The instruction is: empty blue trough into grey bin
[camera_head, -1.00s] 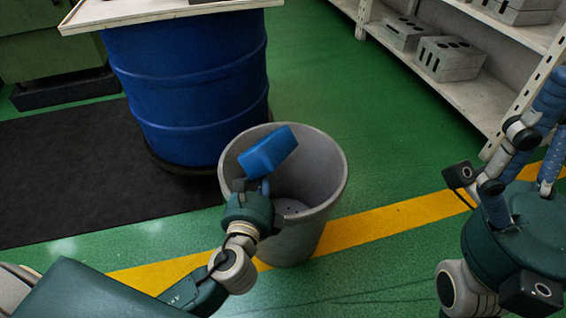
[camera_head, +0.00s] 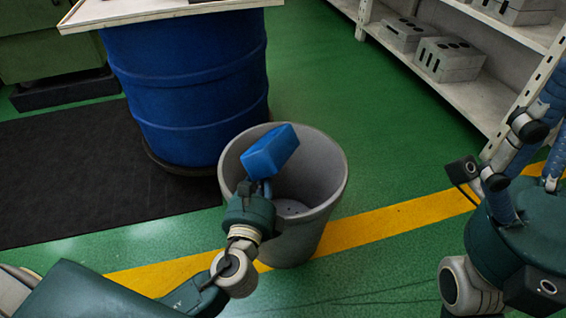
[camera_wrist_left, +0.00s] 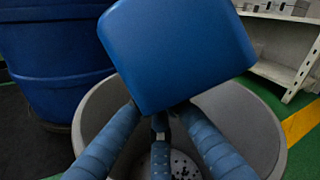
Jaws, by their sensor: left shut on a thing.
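The blue trough (camera_head: 271,151) is steeply tilted above the mouth of the grey bin (camera_head: 334,190). My left gripper (camera_head: 256,187) is shut on it, just inside the bin's near-left rim as seen from above. In the left wrist view the trough (camera_wrist_left: 178,50) shows a smooth blue outer face, and my left gripper's fingers (camera_wrist_left: 161,118) reach up to its lower edge. The trough's inside is hidden. Small dark spots show on the bin's floor; I cannot tell if they are holes or pieces. My right gripper (camera_head: 530,150) is at the right edge, partly cut off, away from the bin.
A large blue drum (camera_head: 190,85) under a pale board (camera_head: 150,10) stands just behind the bin, to the left. A black mat (camera_head: 80,180) lies at left. Shelving (camera_head: 480,95) with grey blocks stands at back right. Green floor between shelving and bin is clear.

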